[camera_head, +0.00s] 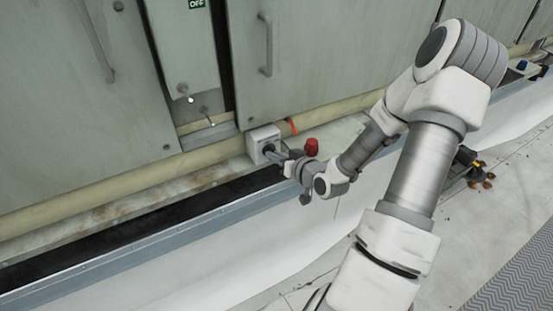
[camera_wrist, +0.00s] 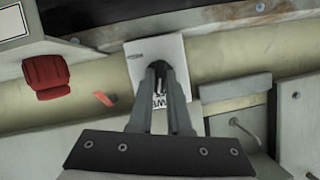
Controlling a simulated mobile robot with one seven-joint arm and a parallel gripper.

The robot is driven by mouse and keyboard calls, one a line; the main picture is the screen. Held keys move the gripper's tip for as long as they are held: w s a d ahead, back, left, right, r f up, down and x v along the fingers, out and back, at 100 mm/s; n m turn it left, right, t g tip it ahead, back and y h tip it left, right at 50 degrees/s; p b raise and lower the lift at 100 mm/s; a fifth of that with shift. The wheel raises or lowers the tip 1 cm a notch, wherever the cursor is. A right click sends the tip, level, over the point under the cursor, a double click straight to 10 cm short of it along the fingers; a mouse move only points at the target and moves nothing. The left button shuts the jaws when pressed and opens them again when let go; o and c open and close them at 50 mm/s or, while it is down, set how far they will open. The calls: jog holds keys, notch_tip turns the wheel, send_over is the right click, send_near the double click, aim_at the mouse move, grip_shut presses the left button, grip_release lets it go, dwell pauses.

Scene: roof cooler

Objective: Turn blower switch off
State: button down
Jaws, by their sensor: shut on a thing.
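The blower switch is a small pale box (camera_head: 262,141) fixed by the beige pipe, below the cabinet doors. It also shows in the wrist view as a white plate (camera_wrist: 137,68) with partly covered lettering. My gripper (camera_head: 272,153) reaches it from the right, with its fingertips at the box's front face. In the wrist view my gripper (camera_wrist: 160,72) has its fingers closed together over the middle of the plate, shut on the switch's knob. The fingers hide most of the knob, so its setting cannot be read.
A red lever (camera_head: 292,126) lies against the beige pipe (camera_head: 210,154). A panel with an OFF label (camera_head: 196,4) hangs above. A ledge (camera_head: 150,243) runs below.

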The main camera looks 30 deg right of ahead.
jog(key=shift+f+n+h+b, duration=0.1)
jog(key=shift+n+h+b, duration=0.5)
jog(key=shift+n+b, duration=0.3)
jog(key=c, duration=0.9)
grip_release()
jog(key=shift+o, duration=0.2)
jog(key=a+p+v, duration=0.1)
jog(key=p+v, duration=1.6)
jog(key=p, duration=0.2)
jog(key=shift+s+d, duration=0.3)
